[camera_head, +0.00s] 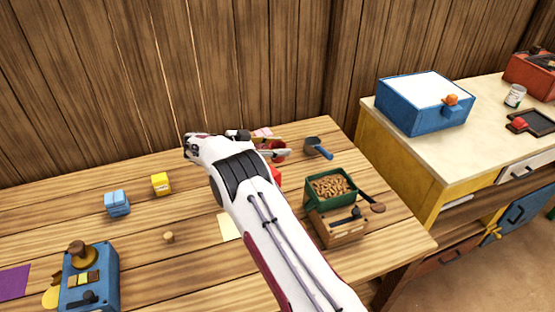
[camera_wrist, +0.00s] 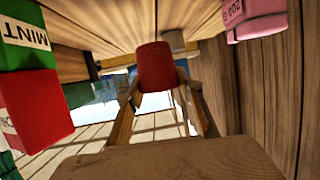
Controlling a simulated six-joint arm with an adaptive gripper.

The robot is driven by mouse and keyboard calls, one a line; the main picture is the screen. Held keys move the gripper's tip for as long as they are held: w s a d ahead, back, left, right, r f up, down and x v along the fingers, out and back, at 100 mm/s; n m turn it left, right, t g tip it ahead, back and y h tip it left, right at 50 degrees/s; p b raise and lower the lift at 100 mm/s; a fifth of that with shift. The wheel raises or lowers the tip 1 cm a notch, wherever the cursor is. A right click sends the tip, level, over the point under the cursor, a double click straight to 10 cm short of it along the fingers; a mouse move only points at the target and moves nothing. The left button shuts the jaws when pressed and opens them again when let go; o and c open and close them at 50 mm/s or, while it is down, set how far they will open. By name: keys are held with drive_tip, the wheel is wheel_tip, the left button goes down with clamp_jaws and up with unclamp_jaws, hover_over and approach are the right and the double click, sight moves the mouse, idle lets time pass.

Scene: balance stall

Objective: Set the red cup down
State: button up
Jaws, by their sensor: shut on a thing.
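The red cup (camera_wrist: 157,66) is between the two tan fingers of my gripper (camera_wrist: 160,88) in the wrist view. The fingers are shut on its sides. In the head view, the red cup (camera_head: 279,156) shows only in part beside my gripper (camera_head: 284,150), over the back of the wooden table (camera_head: 120,250). My arm and fingers hide the rest of it. I cannot tell whether its base touches the table.
A pink 200 g pack (camera_wrist: 255,20), a green MINT box (camera_wrist: 22,35) and a red box (camera_wrist: 35,108) flank my gripper. A blue-grey scoop (camera_head: 318,148) and a green bin of brown pieces (camera_head: 309,198) lie to the right. A yellow block (camera_head: 160,184) stands left.

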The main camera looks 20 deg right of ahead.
sight(272, 158)
drive_tip(key=shift+f, duration=0.65)
drive_tip(key=shift+f, duration=1.85)
drive_tip(key=shift+f, duration=0.2)
drive_tip(key=o, duration=1.1)
drive_tip(key=shift+r, duration=0.2)
drive_tip(key=v, duration=1.2)
